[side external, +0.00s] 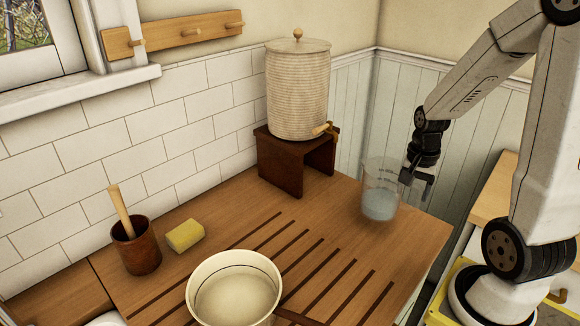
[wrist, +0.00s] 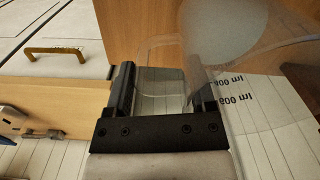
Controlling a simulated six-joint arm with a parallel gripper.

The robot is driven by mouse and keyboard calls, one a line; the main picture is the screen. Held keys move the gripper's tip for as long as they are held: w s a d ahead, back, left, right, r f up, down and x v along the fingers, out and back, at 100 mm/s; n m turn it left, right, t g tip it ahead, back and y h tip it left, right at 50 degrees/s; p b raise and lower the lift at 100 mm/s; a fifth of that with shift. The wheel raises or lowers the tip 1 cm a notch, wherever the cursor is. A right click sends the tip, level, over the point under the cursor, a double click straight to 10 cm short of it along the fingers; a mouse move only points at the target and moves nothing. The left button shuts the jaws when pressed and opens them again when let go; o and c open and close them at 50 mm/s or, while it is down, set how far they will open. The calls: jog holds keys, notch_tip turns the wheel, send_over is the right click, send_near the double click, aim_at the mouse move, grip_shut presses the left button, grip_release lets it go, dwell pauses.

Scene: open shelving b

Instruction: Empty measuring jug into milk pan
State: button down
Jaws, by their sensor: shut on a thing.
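The measuring jug (side external: 381,178) is clear and holds some pale bluish liquid in its lower part. It is upright at the right end of the wooden counter; I cannot tell whether its base touches the wood. My gripper (side external: 414,176) is at its right side, shut on its handle. The milk pan (side external: 235,267), cream with a brown handle, is at the front of the counter, left of the jug. Its bottom is partly hidden.
A ribbed dispenser (side external: 298,95) with a tap stands on a dark wooden stand (side external: 285,160) behind and left of the jug. A yellow sponge (side external: 185,235) and a brown pot (side external: 137,250) with a wooden tool are at the left. Grooved counter between jug and pan is clear.

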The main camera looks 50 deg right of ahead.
aim_at(368, 174)
jog(key=w+a+n, duration=0.1)
jog(key=w+n, duration=0.1)
jog(key=w, duration=0.1)
jog(key=w+a+r+n, duration=0.1)
jog(key=w, duration=0.2)
jog(key=w+a+n, duration=0.2)
jog(key=w, duration=0.2)
jog(key=shift+r+n, duration=0.3)
jog(key=w+a+n, duration=1.1)
jog(key=w, duration=0.4)
jog(key=w+a+n, duration=0.6)
jog(key=a+n, duration=0.1)
jog(key=a, duration=0.3)
jog(key=w+a+n, duration=0.6)
jog(key=a+n, duration=0.1)
jog(key=a, duration=0.3)
jog(key=shift+a, duration=0.2)
jog(key=shift+s+r, duration=0.15)
jog(key=shift+r, duration=0.05)
jog(key=s+a+r+t+h, duration=0.2)
jog(key=s+r+t, duration=0.3)
jog(key=s+t, duration=0.3)
jog(key=shift+a+t, duration=0.15)
jog(key=shift+t, duration=0.25)
